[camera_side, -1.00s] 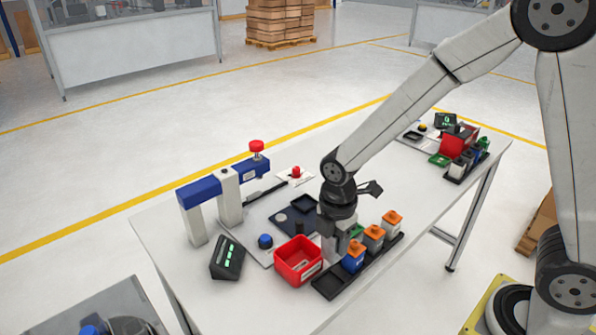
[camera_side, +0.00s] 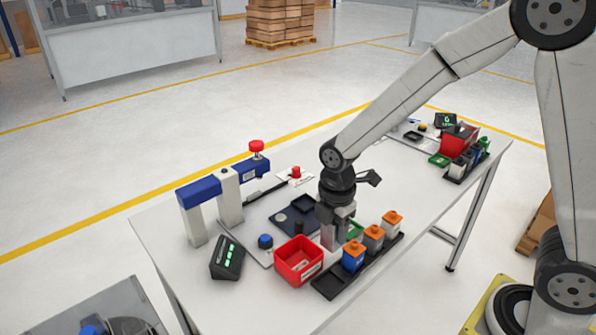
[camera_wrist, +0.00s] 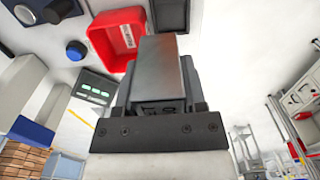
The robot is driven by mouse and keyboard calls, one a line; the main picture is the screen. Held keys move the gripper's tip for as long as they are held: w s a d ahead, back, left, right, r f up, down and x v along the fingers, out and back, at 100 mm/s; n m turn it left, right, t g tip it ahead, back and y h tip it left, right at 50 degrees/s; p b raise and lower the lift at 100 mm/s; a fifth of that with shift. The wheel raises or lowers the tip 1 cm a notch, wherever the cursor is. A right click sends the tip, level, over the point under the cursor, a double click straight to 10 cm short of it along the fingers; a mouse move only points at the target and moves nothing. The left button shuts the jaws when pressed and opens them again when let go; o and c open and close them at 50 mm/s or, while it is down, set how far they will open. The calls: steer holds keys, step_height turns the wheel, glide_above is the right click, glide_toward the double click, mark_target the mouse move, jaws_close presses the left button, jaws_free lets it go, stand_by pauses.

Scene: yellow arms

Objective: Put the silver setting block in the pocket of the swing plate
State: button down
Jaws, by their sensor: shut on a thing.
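My gripper (camera_side: 332,226) points down and is shut on the silver setting block (camera_side: 327,238), beside the red bin. In the wrist view the block (camera_wrist: 161,68) fills the space between the fingers (camera_wrist: 160,103). The dark swing plate (camera_side: 283,228) lies left of and behind my gripper, with a square pocket (camera_side: 304,204) near its far end. A black knob stands at its near edge. Part of the plate (camera_wrist: 30,8) shows at the upper left of the wrist view. The block is apart from the plate.
The red bin (camera_side: 299,275) stands just left of my gripper. A black rack (camera_side: 330,284) with several orange-topped blocks is at the right front. A blue button (camera_side: 265,241), a display box (camera_side: 227,258) and a blue-topped post stand to the left. A green thing is close behind the rack.

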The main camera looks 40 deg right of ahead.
steer(key=w+d+r, duration=0.3)
steer(key=w+d, duration=0.4)
steer(key=d, duration=0.4)
steer(key=shift+w+r, duration=0.25)
steer(key=shift+r, duration=0.1)
steer(key=shift+w+d, duration=0.1)
steer(key=w+f, duration=0.3)
steer(key=w, duration=0.1)
steer(key=w+f, duration=0.2)
steer(key=w, duration=0.2)
steer(key=w+d+f, duration=0.1)
steer(key=w+f, duration=0.2)
steer(key=w, duration=0.1)
steer(key=shift+w+d+f, duration=0.1)
steer(key=shift+w+f, duration=0.2)
steer(key=shift+w, duration=0.05)
steer(key=shift+w+f, duration=0.25)
steer(key=shift+f, duration=0.1)
steer(key=shift+w+f, duration=0.3)
steer(key=shift+f, duration=1.5)
steer(key=shift+f, duration=0.1)
